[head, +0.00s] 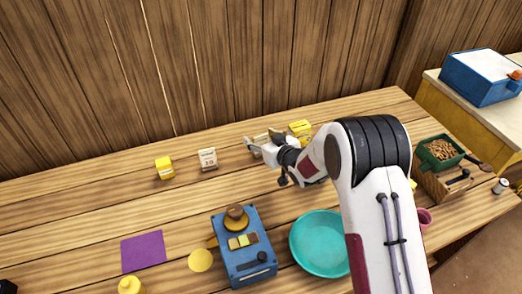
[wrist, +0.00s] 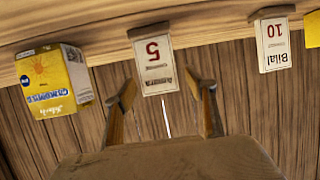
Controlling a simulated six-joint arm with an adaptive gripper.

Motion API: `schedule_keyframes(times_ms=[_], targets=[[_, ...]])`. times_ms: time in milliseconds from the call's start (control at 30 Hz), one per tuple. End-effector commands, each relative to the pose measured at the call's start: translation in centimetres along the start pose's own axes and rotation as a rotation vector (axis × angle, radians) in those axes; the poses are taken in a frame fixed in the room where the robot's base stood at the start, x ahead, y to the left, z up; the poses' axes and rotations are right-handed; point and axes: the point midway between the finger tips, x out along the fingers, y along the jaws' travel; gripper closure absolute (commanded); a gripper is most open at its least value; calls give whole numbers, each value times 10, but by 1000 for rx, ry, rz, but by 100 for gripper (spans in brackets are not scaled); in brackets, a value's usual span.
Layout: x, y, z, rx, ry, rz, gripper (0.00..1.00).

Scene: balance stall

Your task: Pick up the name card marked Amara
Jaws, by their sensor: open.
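A white name card (wrist: 156,62) with a red 5 stands in a wooden foot and appears upside down in the wrist view. Its small dark name lettering is hard to read, but looks like Amara. My gripper (wrist: 166,92) is open, with one finger on either side of the card's lower picture edge; I cannot tell whether they touch it. In the head view my gripper (head: 262,141) is at the back of the table and largely hides this card. Another card (wrist: 273,42), marked Bilal 10, stands to the right in the wrist view; in the head view it is left of my gripper (head: 207,159).
A yellow box (wrist: 53,80) stands close beside the card; it also shows in the head view (head: 300,129). Another yellow box (head: 164,168) stands further left. A blue scale (head: 244,262), a teal bowl (head: 318,244) and a purple mat (head: 143,252) lie nearer the front.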

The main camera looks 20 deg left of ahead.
Motion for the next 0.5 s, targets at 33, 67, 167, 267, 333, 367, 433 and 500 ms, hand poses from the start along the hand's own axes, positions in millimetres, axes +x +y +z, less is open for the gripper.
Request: schedule_keyframes(times_ms=[33,67,167,267,333,367,433,500], targets=[[1,0,0,0,0,0,44],[1,0,0,0,-1,0,44],[1,0,0,0,-1,0,44],[1,0,0,0,-1,0,44],[1,0,0,0,-1,0,44],[1,0,0,0,-1,0,44],[1,0,0,0,-1,0,44],[0,0,0,0,-1,0,44]])
